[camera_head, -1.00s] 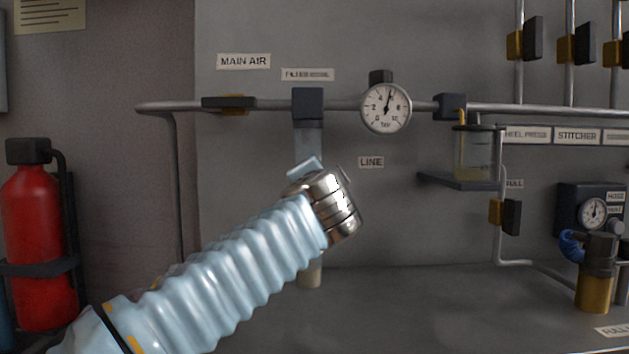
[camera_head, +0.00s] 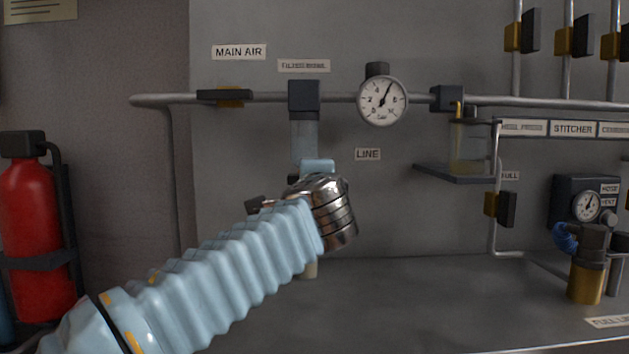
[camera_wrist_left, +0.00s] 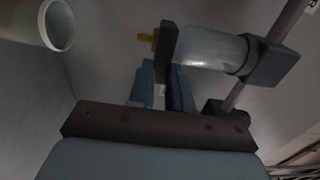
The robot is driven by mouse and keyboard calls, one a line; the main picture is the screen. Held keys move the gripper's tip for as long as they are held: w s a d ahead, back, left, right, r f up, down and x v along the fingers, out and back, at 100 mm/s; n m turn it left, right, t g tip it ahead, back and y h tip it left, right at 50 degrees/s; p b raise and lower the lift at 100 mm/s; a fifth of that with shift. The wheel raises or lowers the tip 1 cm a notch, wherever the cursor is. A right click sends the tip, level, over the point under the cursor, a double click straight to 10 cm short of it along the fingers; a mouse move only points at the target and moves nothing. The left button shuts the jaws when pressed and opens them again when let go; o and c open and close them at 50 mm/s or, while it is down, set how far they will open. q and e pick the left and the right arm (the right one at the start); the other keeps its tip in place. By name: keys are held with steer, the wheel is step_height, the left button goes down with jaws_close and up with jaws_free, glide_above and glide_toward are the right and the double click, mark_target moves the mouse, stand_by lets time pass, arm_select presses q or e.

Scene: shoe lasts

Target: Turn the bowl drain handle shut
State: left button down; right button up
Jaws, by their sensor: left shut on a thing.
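The clear filter bowl (camera_head: 304,138) hangs from a dark block on the main air pipe; my left arm hides its lower end in the head view. In the left wrist view the bowl (camera_wrist_left: 212,50) lies sideways, with a brass-coloured drain piece (camera_wrist_left: 147,38) and a dark drain handle (camera_wrist_left: 168,42) at its end. My left gripper (camera_wrist_left: 162,78) is shut on the dark handle, with one blue finger on each side. In the head view only a blue part of the gripper (camera_head: 318,166) shows above the silver wrist. My right gripper is not in view.
A pale cup (camera_wrist_left: 52,25) stands beneath the bowl, mostly hidden in the head view. A dial gauge (camera_head: 382,100) and an oil cup (camera_head: 470,148) on a shelf are to the right. A red extinguisher (camera_head: 36,235) is at left. The bench between is clear.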

arm_select(q)
steer(key=shift+d, duration=0.1)
stand_by(0.3)
steer(key=c, duration=1)
jaws_free()
steer(key=shift+c, duration=0.2)
steer(key=s+b, duration=0.3)
steer(key=s, duration=1.1)
steer(key=shift+f, duration=0.1)
